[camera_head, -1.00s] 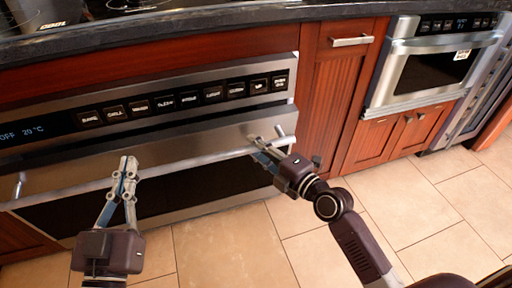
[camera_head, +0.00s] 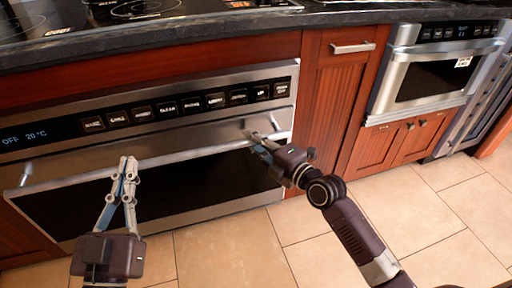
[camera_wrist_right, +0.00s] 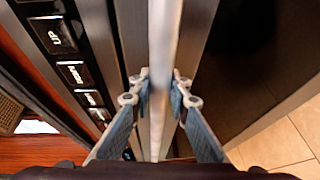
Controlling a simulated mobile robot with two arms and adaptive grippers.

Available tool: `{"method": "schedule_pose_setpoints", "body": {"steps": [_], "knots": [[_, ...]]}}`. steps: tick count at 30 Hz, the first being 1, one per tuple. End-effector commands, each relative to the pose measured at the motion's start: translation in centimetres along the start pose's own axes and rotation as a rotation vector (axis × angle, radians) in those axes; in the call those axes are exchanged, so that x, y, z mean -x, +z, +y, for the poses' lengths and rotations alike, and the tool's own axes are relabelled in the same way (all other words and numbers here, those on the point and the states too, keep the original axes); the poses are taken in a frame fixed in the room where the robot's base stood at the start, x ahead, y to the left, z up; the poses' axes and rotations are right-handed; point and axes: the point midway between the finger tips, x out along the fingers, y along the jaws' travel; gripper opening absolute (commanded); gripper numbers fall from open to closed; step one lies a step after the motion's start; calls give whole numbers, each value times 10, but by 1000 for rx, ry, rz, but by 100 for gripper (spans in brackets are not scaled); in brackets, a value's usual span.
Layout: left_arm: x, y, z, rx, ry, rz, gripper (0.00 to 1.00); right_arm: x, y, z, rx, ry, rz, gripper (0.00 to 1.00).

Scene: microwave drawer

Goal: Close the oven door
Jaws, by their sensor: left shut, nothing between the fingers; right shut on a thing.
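The oven door (camera_head: 210,182) is a steel-framed panel with a dark window, below the control panel. It looks upright and shut or nearly shut; I cannot tell whether a small gap is left. Its long steel handle (camera_head: 195,153) runs along the top. My right gripper (camera_head: 258,141) is shut on the handle near its right end. In the right wrist view the handle (camera_wrist_right: 164,45) passes between the fingers (camera_wrist_right: 160,95). My left gripper (camera_head: 128,166) is shut and empty, in front of the door's left half; I cannot tell whether it touches the handle.
The control panel (camera_head: 150,103) with lit buttons is above the door, under a dark countertop (camera_head: 210,30) with a cooktop (camera_head: 130,10). To the right are a wooden cabinet (camera_head: 328,105) and a microwave drawer (camera_head: 435,75). The tiled floor (camera_head: 225,250) in front is clear.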

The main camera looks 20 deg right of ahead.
Motion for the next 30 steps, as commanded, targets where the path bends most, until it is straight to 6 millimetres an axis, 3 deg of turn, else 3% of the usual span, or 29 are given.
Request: {"method": "schedule_pose_setpoints", "body": {"steps": [8, 9, 14, 23, 30], "knots": [[-1, -2, 1, 2, 2, 8, 0, -2, 3, 5, 3, 9, -6, 0], [-1, -2, 1, 2, 2, 7, 0, -2, 3, 5, 3, 10, -6, 18], [0, -1, 1, 2, 1, 3, 0, -2, 3, 5, 3, 10, -5, 34], [2, 1, 0, 2, -2, -6, 0, 0, 2, 3, 2, 7, -4, 34], [1, 1, 0, 2, -1, -3, 0, 32, 2, 2, 6, 3, -2, 34]]}}
